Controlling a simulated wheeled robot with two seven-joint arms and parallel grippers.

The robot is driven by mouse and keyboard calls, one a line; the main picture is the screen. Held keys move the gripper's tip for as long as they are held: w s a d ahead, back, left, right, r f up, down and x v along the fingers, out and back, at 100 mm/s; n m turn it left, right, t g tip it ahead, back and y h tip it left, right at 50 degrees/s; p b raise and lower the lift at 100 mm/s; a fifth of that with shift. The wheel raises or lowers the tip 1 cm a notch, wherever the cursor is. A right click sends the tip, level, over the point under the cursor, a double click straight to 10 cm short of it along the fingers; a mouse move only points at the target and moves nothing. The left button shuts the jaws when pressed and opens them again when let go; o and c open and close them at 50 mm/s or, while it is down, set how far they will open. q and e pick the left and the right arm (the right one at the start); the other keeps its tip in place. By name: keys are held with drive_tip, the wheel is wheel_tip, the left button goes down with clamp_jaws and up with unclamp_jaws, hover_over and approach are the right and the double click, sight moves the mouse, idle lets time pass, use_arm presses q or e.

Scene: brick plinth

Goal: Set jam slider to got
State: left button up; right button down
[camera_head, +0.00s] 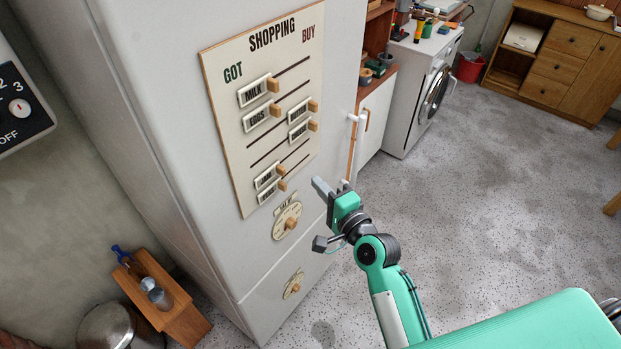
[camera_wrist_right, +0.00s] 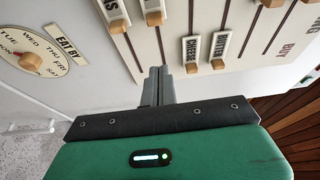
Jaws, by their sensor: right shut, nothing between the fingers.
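A shopping board (camera_head: 228,125) is on the front of a white cabinet, with GOT at its left and BUY at its right. Two lower sliders, the upper one (camera_head: 268,178) and the lower one (camera_head: 267,192), sit near the left ends of their slots; their labels are too small to read, so I cannot tell which is jam. My right gripper (camera_head: 318,184) is shut and empty, to the right of these sliders and near the board's lower right. In the right wrist view, its fingers (camera_wrist_right: 157,86) point at the board's edge, below the slots. My left gripper is not in view.
Milk (camera_head: 254,91) and eggs (camera_head: 257,116) sliders are at the left; butter (camera_head: 300,111) and cheese (camera_head: 300,130) are at the right. A round dial (camera_head: 287,220) is below the board. A cabinet handle (camera_head: 352,130) and washing machine (camera_head: 418,105) are rightward. Open floor lies right.

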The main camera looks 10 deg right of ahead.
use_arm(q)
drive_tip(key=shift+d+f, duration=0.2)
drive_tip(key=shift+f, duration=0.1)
use_arm(e)
drive_tip(key=shift+s+d, duration=0.6)
drive_tip(key=shift+s, duration=0.15)
drive_tip(key=shift+f, duration=0.1)
